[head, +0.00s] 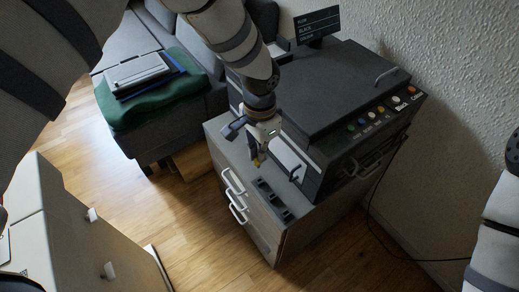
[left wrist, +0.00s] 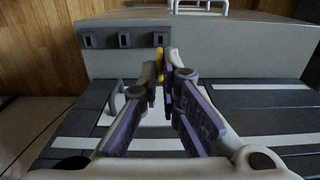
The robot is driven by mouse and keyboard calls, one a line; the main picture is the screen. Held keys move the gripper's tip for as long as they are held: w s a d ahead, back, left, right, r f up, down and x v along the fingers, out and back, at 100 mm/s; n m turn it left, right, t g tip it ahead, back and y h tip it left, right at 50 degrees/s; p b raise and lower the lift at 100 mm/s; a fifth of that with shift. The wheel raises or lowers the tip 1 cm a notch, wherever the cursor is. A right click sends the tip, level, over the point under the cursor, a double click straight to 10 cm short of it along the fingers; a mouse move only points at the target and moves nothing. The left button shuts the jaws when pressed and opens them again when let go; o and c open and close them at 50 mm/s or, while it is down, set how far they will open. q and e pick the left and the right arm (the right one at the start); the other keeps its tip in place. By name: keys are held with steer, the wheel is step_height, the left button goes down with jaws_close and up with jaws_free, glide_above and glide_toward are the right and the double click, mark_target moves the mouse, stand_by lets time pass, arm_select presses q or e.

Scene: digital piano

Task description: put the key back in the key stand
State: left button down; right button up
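The key stand (head: 273,199) is a dark, narrow block with several square sockets, lying along the front edge of the grey cabinet top. It also shows at the upper left in the left wrist view (left wrist: 108,40). My left gripper (head: 257,156) is above the cabinet, just behind the stand. In the left wrist view its fingers (left wrist: 161,66) are close together on a slim yellow piece, which looks like the key (left wrist: 159,62). My right gripper is out of view.
White drawer handles (head: 236,200) stick out in front. A grey sofa (head: 130,45) with a green cushion is at upper left. Wooden floor (head: 190,225) is open in front.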

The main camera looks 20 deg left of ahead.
arm_select(q)
steer(key=shift+w+d, duration=0.1)
steer(key=shift+w, duration=0.05)
steer(key=shift+f+b, duration=0.85)
steer(key=shift+f, duration=1.9)
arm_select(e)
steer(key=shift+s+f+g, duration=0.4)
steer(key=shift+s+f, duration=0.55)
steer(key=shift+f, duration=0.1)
arm_select(q)
steer(key=shift+f+b, duration=0.45)
steer(key=shift+f, duration=0.95)
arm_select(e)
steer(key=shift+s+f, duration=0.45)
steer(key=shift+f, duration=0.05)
arm_select(q)
steer(key=c, duration=1.7)
jaws_free()
steer(key=shift+r, duration=0.15)
steer(key=shift+r+p, duration=1)
steer(key=shift+r, duration=1.55)
steer(key=shift+f, duration=0.15)
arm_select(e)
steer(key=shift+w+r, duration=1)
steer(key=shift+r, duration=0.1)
